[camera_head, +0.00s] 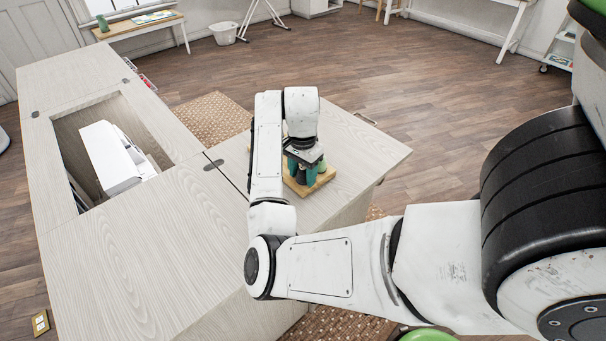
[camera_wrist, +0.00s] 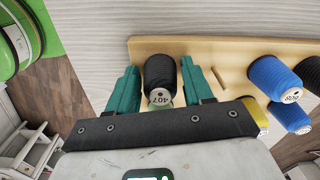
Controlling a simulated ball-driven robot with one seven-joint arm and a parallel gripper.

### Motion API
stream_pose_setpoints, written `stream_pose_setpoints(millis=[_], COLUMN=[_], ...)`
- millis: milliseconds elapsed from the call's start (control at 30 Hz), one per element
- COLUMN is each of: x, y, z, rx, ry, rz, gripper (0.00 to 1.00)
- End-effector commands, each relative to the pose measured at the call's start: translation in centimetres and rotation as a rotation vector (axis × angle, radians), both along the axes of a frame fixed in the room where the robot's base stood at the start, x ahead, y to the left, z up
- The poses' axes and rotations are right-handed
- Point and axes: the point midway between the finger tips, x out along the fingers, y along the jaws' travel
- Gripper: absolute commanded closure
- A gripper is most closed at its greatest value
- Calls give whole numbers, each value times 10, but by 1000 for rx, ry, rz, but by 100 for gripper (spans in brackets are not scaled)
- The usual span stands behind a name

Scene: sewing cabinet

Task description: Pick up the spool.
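A black spool (camera_wrist: 160,76) with a white end marked 407 is at the wooden spool board (camera_wrist: 225,46) in the wrist view. The two green fingers of my gripper (camera_wrist: 161,82) stand on either side of it, with what look like narrow gaps left and right, so the gripper appears open around it. In the head view my gripper (camera_head: 304,165) points down over the board (camera_head: 308,188) on the cabinet top; the spools are mostly hidden there.
Two blue spools (camera_wrist: 270,76) (camera_wrist: 290,116) are to the right of my gripper, and a partly hidden yellow spool (camera_wrist: 262,128) is close to the right finger. Pegs show on the board. A white sewing machine (camera_head: 112,160) sits in the cabinet opening. The front cabinet top (camera_head: 130,270) is clear.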

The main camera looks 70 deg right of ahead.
Motion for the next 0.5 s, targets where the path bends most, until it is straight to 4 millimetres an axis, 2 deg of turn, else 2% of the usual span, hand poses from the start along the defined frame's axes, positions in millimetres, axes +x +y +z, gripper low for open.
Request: stream_pose_setpoints(millis=[33, 400, 500], x=[0, 0, 0], y=[0, 0, 0], z=[0, 0, 0], rx=[0, 0, 0], ry=[0, 0, 0], rz=[0, 0, 0], gripper=[54, 89, 89])
